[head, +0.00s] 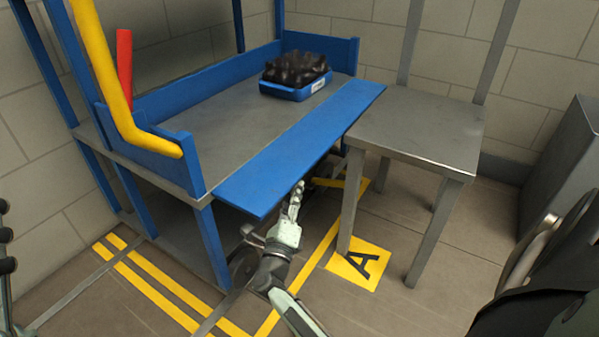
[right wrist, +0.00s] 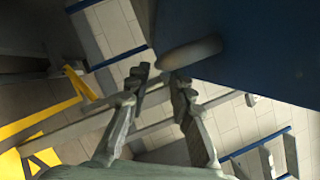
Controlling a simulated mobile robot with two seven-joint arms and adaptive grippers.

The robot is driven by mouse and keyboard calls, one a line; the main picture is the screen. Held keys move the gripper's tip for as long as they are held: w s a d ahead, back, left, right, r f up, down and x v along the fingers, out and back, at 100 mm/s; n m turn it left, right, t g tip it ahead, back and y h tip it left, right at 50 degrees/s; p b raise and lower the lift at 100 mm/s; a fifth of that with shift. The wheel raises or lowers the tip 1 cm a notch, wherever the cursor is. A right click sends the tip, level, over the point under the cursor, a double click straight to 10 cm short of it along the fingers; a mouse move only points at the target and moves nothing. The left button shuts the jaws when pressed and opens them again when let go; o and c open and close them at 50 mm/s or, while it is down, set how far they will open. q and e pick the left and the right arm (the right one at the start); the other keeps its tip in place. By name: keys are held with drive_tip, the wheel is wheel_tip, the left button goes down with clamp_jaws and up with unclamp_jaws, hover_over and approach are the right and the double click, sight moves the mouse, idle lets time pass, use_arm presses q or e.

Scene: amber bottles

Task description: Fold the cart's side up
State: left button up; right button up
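The blue cart (head: 205,230) has a grey deck and blue posts. Its long blue side panel (head: 300,150) is folded outward and lies about level with the deck along the near right side. In the right wrist view the panel (right wrist: 270,50) fills the upper right, with a pale rounded piece (right wrist: 188,53) at its edge. My right gripper (head: 297,187) is just below and outside the panel's outer edge. In the right wrist view its fingers (right wrist: 160,85) are apart with nothing between them, close to the rounded piece.
A blue crate of dark bottles (head: 297,85) stands at the far end of the deck. A grey table (head: 425,130) stands close beside the panel's far end. A yellow bar (head: 105,75) rises at the left. Floor marked with yellow lines and an "A" tile (head: 345,272) lies below.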

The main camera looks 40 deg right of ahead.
drive_tip(key=x, duration=0.6)
drive_tip(key=shift+c, duration=0.6)
clamp_jaws()
